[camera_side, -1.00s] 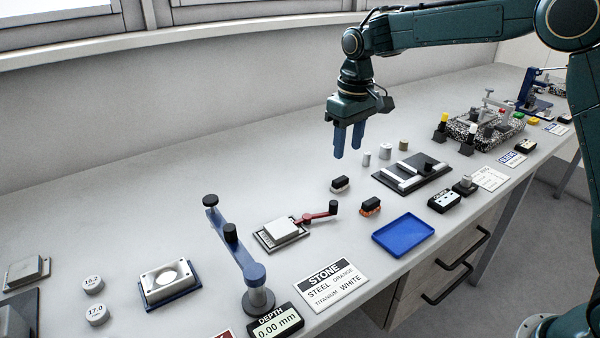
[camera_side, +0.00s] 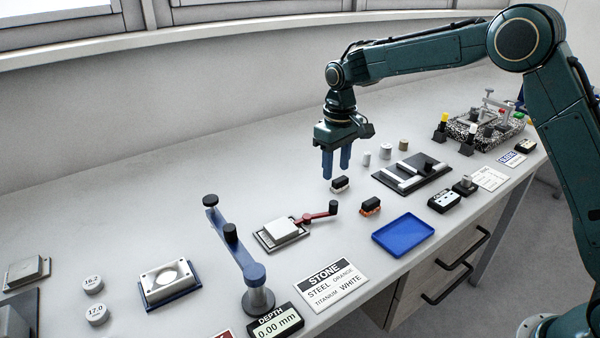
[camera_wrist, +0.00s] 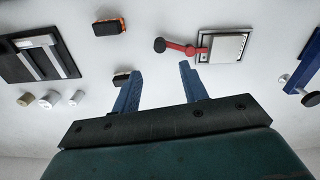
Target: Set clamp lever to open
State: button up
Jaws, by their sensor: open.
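The clamp lever is most likely the red lever (camera_side: 318,217) with a black knob, on a small clamp fixture (camera_side: 283,234) with a pale block, in the middle of the bench. The lever sticks out to the right of the block. In the wrist view the red lever (camera_wrist: 181,47) and its fixture (camera_wrist: 222,46) lie beyond the fingertips, toward the top. My gripper (camera_side: 337,177) is open and empty, above the bench behind the lever and apart from it. In the wrist view its two blue fingers (camera_wrist: 160,68) are spread.
A black-and-white block (camera_side: 340,184) lies close below my fingers. An orange-and-black block (camera_side: 370,206) and a blue tray (camera_side: 404,235) lie right of the lever. A blue swing arm (camera_side: 236,250) on a post stands front left. A dark rail plate (camera_side: 411,175) lies right.

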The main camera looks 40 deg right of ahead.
aim_at(333, 202)
notch_tip(333, 202, down, 11)
jog(key=shift+r, duration=0.2)
dwell(0.3)
jog(key=shift+c, duration=0.2)
grip_shut()
